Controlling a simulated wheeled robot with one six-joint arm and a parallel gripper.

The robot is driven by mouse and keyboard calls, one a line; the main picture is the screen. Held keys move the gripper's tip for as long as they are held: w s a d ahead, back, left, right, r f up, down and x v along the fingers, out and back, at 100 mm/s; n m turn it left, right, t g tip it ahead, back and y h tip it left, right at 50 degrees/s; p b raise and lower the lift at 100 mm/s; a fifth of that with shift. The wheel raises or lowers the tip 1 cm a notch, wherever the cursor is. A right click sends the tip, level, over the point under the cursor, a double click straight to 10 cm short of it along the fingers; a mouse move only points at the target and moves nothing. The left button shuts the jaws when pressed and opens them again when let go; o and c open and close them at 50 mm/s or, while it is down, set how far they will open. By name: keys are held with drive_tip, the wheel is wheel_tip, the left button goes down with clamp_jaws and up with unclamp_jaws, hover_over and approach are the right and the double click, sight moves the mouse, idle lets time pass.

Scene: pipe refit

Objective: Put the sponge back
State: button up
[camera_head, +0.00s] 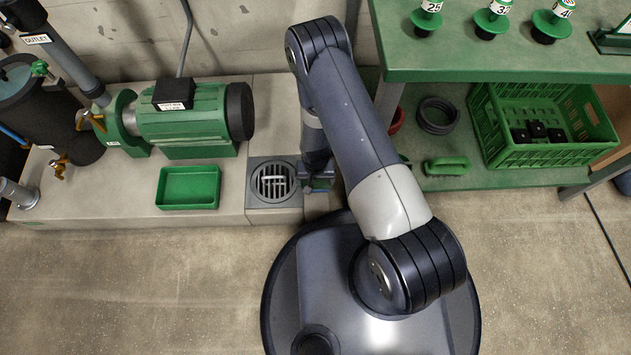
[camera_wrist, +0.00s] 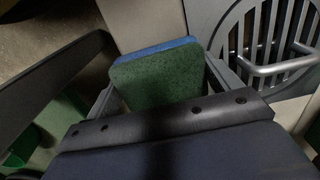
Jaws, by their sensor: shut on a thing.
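The sponge (camera_wrist: 160,78) shows in the wrist view, with a speckled green face and a blue layer along its far edge. My gripper (camera_wrist: 168,92) is shut on it, with a finger on either side. In the head view my gripper (camera_head: 318,182) hangs low, just right of the floor drain, beside the concrete plinth's edge. The sponge is mostly hidden there by my gripper and arm.
The drain grate (camera_head: 272,181) has a raised handle. A shallow green tray (camera_head: 188,188) and a green pump (camera_head: 185,120) stand on the plinth. The green bench's lower shelf (camera_head: 480,178) holds a green crate (camera_head: 540,155), a black hose coil (camera_head: 437,115) and a green handled item (camera_head: 446,165).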

drive_tip(key=shift+f, duration=0.4)
drive_tip(key=o, duration=0.7)
drive_tip(key=shift+r, duration=0.15)
wheel_tip(320, 180, up, 12)
drive_tip(key=p, duration=0.4)
